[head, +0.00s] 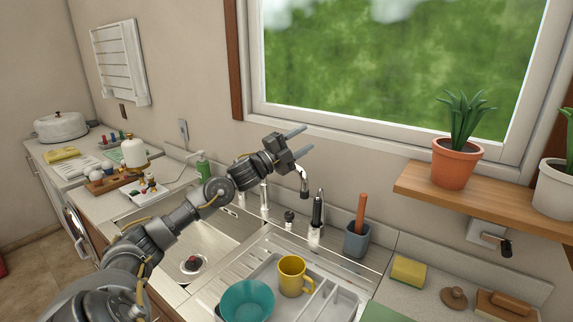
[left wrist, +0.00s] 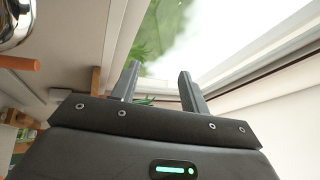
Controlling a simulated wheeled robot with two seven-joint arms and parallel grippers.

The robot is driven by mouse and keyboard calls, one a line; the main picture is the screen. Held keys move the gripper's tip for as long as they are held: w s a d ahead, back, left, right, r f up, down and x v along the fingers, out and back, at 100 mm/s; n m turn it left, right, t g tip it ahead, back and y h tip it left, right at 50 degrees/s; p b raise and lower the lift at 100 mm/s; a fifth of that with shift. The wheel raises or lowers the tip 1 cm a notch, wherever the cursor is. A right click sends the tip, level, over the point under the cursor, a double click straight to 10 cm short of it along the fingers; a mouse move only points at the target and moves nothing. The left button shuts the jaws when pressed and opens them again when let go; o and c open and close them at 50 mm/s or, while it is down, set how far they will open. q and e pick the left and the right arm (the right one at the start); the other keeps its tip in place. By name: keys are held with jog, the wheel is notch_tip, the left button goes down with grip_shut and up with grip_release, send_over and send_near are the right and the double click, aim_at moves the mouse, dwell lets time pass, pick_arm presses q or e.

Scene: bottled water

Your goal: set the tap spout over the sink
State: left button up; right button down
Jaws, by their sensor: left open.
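The chrome tap stands behind the sink, and its spout (head: 303,180) ends in a downturned nozzle to the right of the basin, over the back ledge by the drainboard. The steel sink basin (head: 222,238) is left of the drainboard. My left gripper (head: 303,140) is open and empty, just above the spout, with its fingers pointing right toward the window. My wrist hides part of the tap. In the left wrist view the open fingers (left wrist: 156,77) have nothing between them, and a chrome part, probably of the tap (left wrist: 14,22), shows at top left. My right gripper is out of view.
A dish rack (head: 335,303) holds a yellow mug (head: 293,276) and a teal bowl (head: 247,301). A blue-grey cup (head: 357,240) with an orange-handled tool stands behind it. A wooden shelf (head: 480,205) with potted plants is at right. A green soap bottle (head: 203,166) stands left.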

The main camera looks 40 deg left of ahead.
pick_arm(q)
jog(key=s+a+f+n+g+y+b, duration=0.25)
jog(key=a+f+g+y, duration=0.25)
jog(key=a+f+y, duration=0.45)
jog(key=shift+h, duration=0.35)
jog(key=p+x, duration=0.1)
jog(key=x, duration=0.1)
jog(key=p+x, duration=0.1)
jog(key=x, duration=0.2)
jog(key=p+x, duration=0.2)
jog(key=x, duration=0.1)
jog(key=shift+s+f, duration=0.1)
jog(key=shift+f, duration=0.3)
jog(key=shift+w+a+f+p, duration=0.2)
jog(key=shift+w+p, duration=0.1)
jog(key=shift+w, duration=0.35)
grip_shut()
